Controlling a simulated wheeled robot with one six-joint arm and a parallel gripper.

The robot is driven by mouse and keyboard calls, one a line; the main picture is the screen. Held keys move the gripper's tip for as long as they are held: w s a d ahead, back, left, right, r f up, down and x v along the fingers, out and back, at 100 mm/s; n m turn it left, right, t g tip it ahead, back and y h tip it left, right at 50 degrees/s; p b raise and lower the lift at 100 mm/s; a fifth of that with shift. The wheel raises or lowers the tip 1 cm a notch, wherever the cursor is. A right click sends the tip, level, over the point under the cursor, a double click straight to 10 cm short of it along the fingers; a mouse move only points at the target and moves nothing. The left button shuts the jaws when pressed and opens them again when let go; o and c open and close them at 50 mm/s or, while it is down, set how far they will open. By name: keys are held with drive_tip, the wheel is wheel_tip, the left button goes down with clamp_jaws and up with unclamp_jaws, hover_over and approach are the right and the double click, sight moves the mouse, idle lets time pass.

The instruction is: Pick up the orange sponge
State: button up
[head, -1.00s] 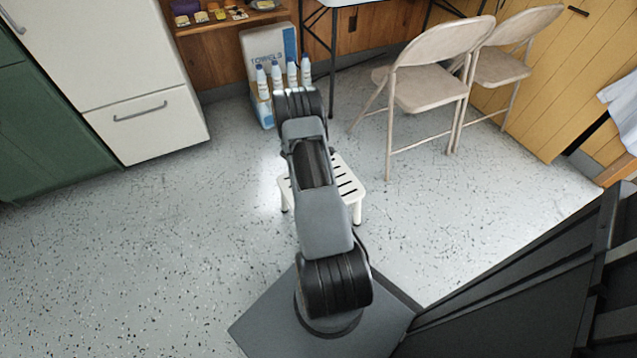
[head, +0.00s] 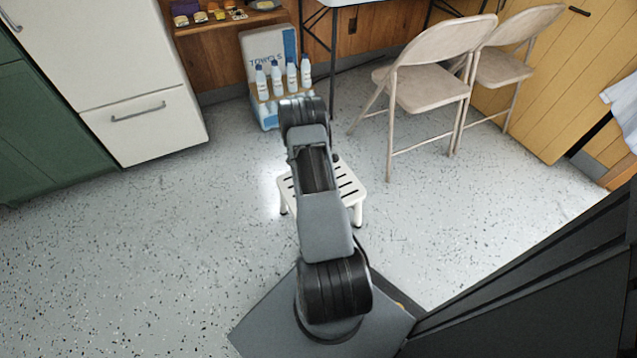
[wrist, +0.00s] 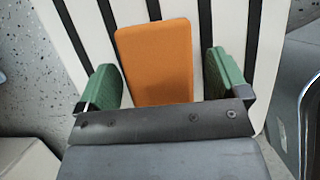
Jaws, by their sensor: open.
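The orange sponge (wrist: 157,62) lies on the white slatted stool (wrist: 78,22) in the wrist view. My gripper (wrist: 165,80) is open, with one green finger on each side of the sponge and a gap between each finger and it. The near end of the sponge is hidden behind the gripper's dark body. Whether the fingers are down at the sponge's height I cannot tell. In the head view the stool (head: 348,190) stands on the floor behind my arm; the arm hides the sponge and the gripper there.
Beige folding chairs (head: 430,90) stand to the right. The speckled floor is clear left of the stool.

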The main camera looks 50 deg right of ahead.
drive_tip(key=shift+f, duration=0.15)
drive_tip(key=c, duration=1)
